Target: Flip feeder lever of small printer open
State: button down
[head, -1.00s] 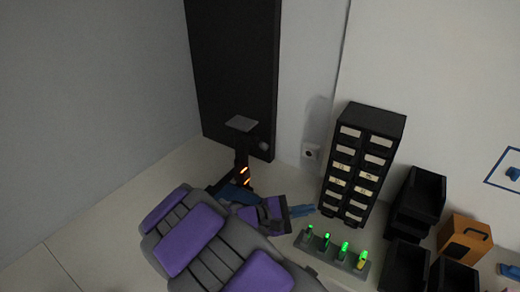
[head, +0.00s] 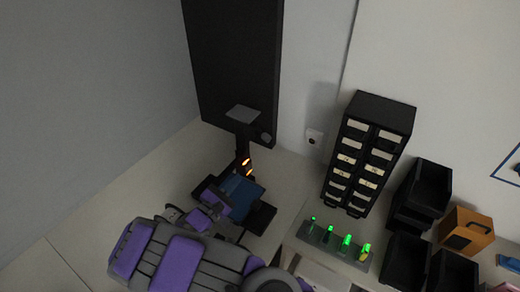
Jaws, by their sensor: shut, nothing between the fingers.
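The small printer (head: 243,142) stands at the back, close in front of the dark panel. It has a dark upright column, a grey plate on top and small bright orange parts midway up. A blue plate (head: 245,192) lies at its foot over a dark base. The feeder lever is too small and dark to make out, so I cannot tell its position. My gripper (head: 223,192), purple and dark, is low at the left of the blue plate, below the orange parts. It appears shut and empty; its fingertips are hard to separate from the printer's base.
A black drawer cabinet (head: 368,150) stands right of the printer. In front of it is a grey strip with green-lit pegs (head: 335,242). Black bins (head: 427,188) and an orange box (head: 466,231) are farther right. The bench left of the printer is clear.

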aim_at(263, 136)
jog(key=s+r+b+x, duration=0.1)
jog(key=r+x, duration=0.1)
jog(key=x, duration=1)
jog(key=shift+w+d+r, duration=0.3)
jog(key=shift+d+r, duration=0.1)
jog(key=shift+d, duration=0.15)
